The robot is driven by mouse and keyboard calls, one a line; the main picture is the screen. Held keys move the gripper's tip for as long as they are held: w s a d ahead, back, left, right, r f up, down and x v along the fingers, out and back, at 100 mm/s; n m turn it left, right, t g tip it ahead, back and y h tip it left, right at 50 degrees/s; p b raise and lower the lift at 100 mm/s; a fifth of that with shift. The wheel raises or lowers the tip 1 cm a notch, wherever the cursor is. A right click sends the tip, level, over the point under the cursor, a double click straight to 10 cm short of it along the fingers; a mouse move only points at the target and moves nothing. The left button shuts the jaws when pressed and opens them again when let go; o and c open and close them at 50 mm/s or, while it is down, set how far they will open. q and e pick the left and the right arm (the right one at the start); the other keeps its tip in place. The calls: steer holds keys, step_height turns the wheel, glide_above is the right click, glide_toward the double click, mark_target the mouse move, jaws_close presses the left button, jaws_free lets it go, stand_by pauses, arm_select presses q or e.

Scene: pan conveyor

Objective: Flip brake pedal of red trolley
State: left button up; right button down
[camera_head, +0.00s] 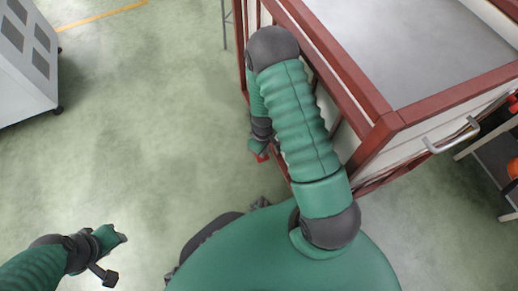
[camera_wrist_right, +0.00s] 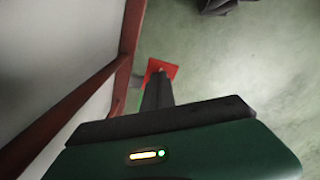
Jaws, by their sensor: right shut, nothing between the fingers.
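The red trolley (camera_head: 370,75) stands at the upper right in the head view, with a red frame, pale side panels and a grey top. Its red brake pedal (camera_head: 262,157) shows low beside the frame, partly hidden by my right arm. In the right wrist view the red pedal (camera_wrist_right: 168,66) lies just beyond the fingertips. My right gripper (camera_wrist_right: 157,76) is shut and empty, pointing down at the pedal and overlapping its near edge; I cannot tell if they touch. My left gripper (camera_head: 106,276) is at the lower left, far from the trolley; its jaw state is unclear.
A red frame post (camera_wrist_right: 128,40) runs close beside the right gripper in the wrist view. A grey cabinet on casters (camera_head: 25,65) stands at the upper left. A metal handle (camera_head: 453,137) sticks out from the trolley. The green floor (camera_head: 160,120) between is clear.

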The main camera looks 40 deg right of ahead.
steer(key=shift+f+b, duration=0.45)
steer(key=shift+f, duration=0.35)
step_height(320, 180, up, 7)
steer(key=p, duration=0.7)
steer(key=shift+r, duration=0.15)
stand_by(0.4)
